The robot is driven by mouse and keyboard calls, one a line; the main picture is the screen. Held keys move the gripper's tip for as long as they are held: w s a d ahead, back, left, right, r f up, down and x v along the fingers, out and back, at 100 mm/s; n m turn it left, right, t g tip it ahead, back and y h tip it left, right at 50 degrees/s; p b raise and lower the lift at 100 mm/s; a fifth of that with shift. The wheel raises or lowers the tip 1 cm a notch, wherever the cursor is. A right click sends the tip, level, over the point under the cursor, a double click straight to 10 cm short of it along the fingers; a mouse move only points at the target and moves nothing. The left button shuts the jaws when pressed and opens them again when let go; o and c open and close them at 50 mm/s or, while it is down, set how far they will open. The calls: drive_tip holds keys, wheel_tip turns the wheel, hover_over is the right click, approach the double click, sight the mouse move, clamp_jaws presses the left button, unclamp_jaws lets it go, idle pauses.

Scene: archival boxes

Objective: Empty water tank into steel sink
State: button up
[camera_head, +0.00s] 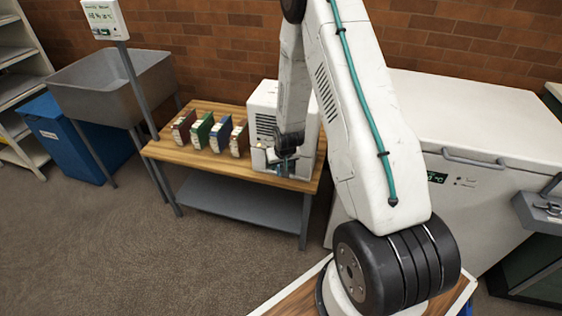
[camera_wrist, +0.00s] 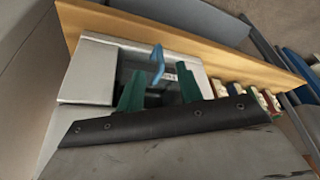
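A white boxy unit with a dark vent grille (camera_head: 266,125) stands on the right end of a wooden-topped table. My gripper (camera_head: 287,165) is at the lower front of this unit. In the wrist view, my gripper (camera_wrist: 160,90) has two green fingers spread apart. A blue handle-like piece (camera_wrist: 157,60) shows between and beyond them, with no clear contact. Behind it is a dark recess with a small pale label, framed by light grey panels (camera_wrist: 90,75). The water tank's body cannot be made out clearly. The steel sink (camera_head: 105,95) stands at the far left, on legs.
Several coloured box files (camera_head: 203,131) stand in a row on the wooden table (camera_head: 240,178), left of the unit. A blue bin (camera_head: 62,135) is under the sink. A white chest freezer (camera_head: 470,120) stands on the right. The carpet in front is clear.

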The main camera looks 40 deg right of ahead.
sight(278, 168)
drive_tip(key=shift+x, duration=2.7)
clamp_jaws()
drive_tip(key=shift+r, duration=0.35)
drive_tip(key=s+a, duration=1)
drive_tip(key=a, duration=0.3)
drive_tip(key=shift+s+a, duration=0.2)
idle(0.5)
drive_tip(key=shift+r, duration=0.15)
drive_tip(key=shift+r, duration=2.3)
